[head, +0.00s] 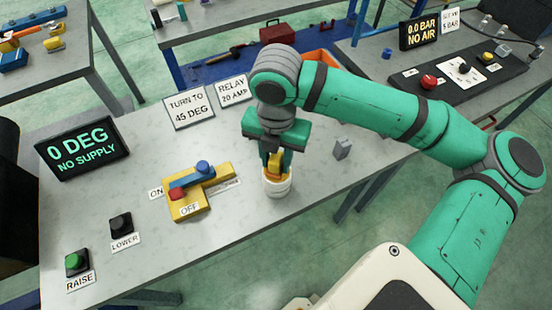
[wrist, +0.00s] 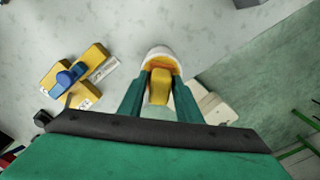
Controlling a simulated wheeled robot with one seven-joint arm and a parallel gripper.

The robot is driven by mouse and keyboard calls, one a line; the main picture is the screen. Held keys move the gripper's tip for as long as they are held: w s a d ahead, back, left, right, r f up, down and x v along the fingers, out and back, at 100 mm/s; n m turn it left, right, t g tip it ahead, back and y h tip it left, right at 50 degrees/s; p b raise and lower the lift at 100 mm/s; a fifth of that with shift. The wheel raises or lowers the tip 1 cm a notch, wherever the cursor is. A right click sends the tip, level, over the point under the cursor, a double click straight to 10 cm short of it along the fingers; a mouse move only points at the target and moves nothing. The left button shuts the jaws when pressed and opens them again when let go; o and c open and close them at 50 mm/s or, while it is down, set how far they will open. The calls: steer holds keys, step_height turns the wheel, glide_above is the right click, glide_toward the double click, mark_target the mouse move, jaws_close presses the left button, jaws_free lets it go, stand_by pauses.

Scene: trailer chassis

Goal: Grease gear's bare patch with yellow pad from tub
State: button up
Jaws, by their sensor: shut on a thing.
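A white tub (head: 277,186) with orange-yellow grease inside stands on the grey table, right of the middle. My gripper (head: 273,158) points down over the tub. Its fingers are shut on a yellow pad (head: 273,164). In the wrist view the pad (wrist: 159,87) sits between the two green fingers (wrist: 158,95), at the mouth of the tub (wrist: 160,53). I cannot tell how deep the pad sits in the grease. No gear is visible in either view.
A yellow switch block (head: 187,207) with a blue lever (head: 192,178) stands left of the tub. A small grey block (head: 342,148) is to the right. A screen (head: 83,155) reads "0 DEG NO SUPPLY". Green (head: 75,262) and black (head: 121,226) buttons are at the front left.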

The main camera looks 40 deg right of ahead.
mark_target(277, 157)
steer(key=shift+s+r, duration=0.1)
steer(key=shift+r, duration=3.15)
